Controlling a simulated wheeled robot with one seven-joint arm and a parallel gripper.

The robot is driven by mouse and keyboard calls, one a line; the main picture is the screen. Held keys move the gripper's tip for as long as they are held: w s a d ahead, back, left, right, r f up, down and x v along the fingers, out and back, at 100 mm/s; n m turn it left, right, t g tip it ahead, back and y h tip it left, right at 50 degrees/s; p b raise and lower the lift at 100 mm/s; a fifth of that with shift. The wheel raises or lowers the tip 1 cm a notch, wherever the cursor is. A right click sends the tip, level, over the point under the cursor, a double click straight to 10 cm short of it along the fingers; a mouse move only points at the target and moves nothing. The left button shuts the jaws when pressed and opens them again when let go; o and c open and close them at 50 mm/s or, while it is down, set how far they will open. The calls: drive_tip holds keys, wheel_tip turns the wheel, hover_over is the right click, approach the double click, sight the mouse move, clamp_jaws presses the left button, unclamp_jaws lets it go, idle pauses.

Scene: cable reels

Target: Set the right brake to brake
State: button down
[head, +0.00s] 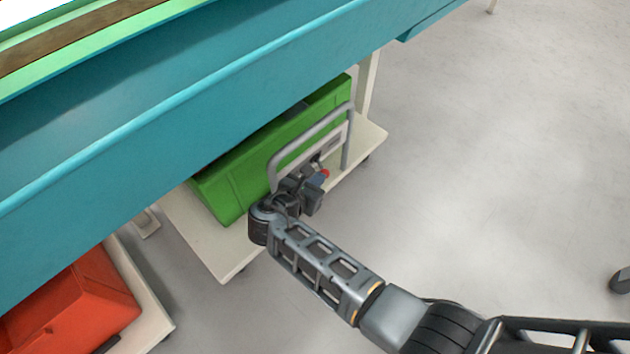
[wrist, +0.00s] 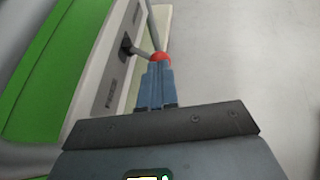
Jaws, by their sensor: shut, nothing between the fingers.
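The brake shows in the wrist view as a short grey lever with a red knob (wrist: 160,57). Its dark pivot (wrist: 127,46) sits in a slot of a pale panel (wrist: 95,78), with dark label marks at each end. The knob also shows in the head view (head: 325,173) at the trolley's right end. My gripper (wrist: 159,66) is shut, its blue-grey fingers together with nothing between them. Its tips are right at the knob and overlap its lower edge in the wrist view; I cannot tell if they touch. The label words are too blurred to read.
The panel is by a green case (head: 225,185) on a cream trolley (head: 215,245) with a grey tube handle (head: 310,130). A teal beam (head: 180,100) hangs above. A red case (head: 75,305) stands at lower left.

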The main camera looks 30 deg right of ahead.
sight(328, 173)
drive_tip(key=shift+s+p, duration=0.1)
drive_tip(key=shift+p, duration=0.2)
drive_tip(key=shift+d+n+t+p, duration=0.25)
drive_tip(key=shift+n+t+p, duration=0.15)
drive_tip(key=shift+p, duration=0.05)
drive_tip(key=shift+s+d+y+p, duration=0.1)
drive_tip(key=shift+s+y+p, duration=0.05)
drive_tip(key=shift+y+p, duration=0.15)
drive_tip(key=d+n+t+y+p, duration=0.2)
drive_tip(key=n+p, duration=0.1)
drive_tip(key=d+n+t+y+p, duration=0.1)
drive_tip(key=n+y+p, duration=0.1)
drive_tip(key=shift+s+d+t, duration=0.3)
drive_tip(key=shift+d+t, duration=0.05)
drive_tip(key=shift+t, duration=0.05)
drive_tip(key=shift+w+a, duration=0.4)
drive_tip(key=shift+a, duration=0.3)
